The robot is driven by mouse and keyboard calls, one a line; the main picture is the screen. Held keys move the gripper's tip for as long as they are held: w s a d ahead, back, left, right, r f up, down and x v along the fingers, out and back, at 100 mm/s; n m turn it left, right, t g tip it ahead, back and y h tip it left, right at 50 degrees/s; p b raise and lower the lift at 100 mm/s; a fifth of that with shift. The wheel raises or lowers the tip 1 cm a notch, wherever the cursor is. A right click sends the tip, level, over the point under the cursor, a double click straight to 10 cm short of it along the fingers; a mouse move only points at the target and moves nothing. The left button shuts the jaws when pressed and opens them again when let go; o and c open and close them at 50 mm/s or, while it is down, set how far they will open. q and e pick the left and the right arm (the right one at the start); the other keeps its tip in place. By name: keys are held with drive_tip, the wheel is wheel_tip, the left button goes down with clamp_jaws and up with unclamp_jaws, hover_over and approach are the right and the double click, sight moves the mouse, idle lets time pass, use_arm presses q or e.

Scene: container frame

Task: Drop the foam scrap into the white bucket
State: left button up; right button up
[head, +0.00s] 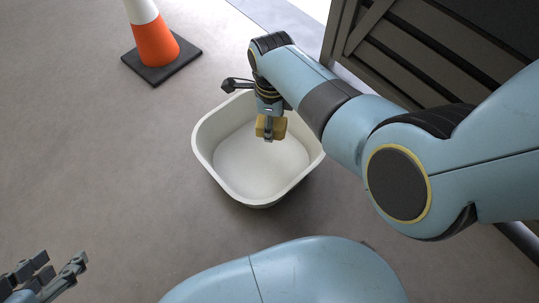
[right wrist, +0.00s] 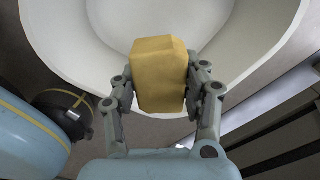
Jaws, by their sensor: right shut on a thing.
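The foam scrap (head: 277,128) is a small yellow-tan block. My right gripper (head: 269,130) is shut on it and holds it over the white bucket (head: 203,158), within the outline of its opening in the head view. In the right wrist view the foam scrap (right wrist: 158,76) sits between the two fingers of the right gripper (right wrist: 160,88), with the bucket's pale inside behind it. The bucket stands upright on the floor and looks empty where it shows; my right arm hides part of its far rim. My left gripper (head: 62,273) is at the lower left, fingers apart and empty.
An orange and white cone (head: 155,42) on a black base stands at the upper left. A dark slatted crate-like structure (head: 420,50) stands at the upper right, beyond my right arm. The grey floor left of the bucket is clear.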

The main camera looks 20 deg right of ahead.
drive_tip(key=o, duration=0.8)
drive_tip(key=shift+o, duration=0.2)
